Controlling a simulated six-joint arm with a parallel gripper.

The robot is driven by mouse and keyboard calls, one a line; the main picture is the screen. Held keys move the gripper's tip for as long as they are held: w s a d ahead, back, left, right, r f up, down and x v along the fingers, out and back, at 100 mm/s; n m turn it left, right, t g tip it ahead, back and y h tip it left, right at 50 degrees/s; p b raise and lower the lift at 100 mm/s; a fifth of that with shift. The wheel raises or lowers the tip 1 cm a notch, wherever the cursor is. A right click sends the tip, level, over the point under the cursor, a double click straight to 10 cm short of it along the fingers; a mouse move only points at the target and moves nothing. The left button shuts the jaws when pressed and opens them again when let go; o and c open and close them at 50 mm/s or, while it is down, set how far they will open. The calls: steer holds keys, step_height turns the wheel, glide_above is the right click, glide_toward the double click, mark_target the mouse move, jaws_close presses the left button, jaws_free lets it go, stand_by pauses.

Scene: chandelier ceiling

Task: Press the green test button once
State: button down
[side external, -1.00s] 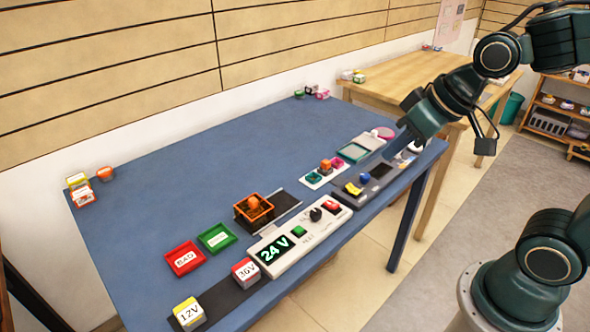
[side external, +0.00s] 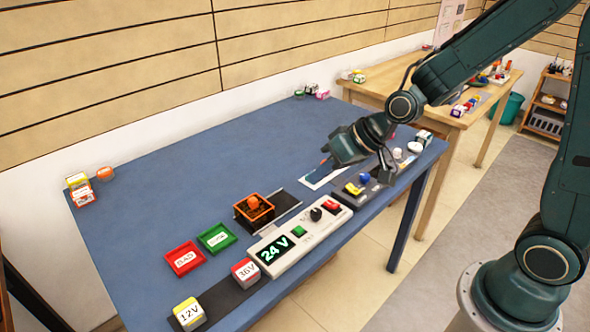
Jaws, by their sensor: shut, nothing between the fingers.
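The green test button (side external: 299,231) sits on the white control panel (side external: 284,259), between the lit display reading 24 V (side external: 273,249) and the black knob (side external: 315,214). A red switch (side external: 332,206) is at the panel's right end.
An orange-topped fixture (side external: 253,207) stands behind the panel. Red (side external: 184,259) and green (side external: 216,238) trays lie left of it. 36V (side external: 245,271) and 12V (side external: 188,313) blocks sit at the front left. The blue table's (side external: 190,195) back middle is clear.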

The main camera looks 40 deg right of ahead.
steer(key=m+y, duration=0.1)
steer(key=m, duration=0.1)
glide_above(304, 230)
steer(key=shift+t, duration=0.3)
steer(key=shift+f, duration=2.9)
steer(key=shift+f, duration=4.4)
steer(key=shift+f, duration=0.95)
steer(key=shift+r, duration=0.95)
steer(key=shift+r, duration=0.1)
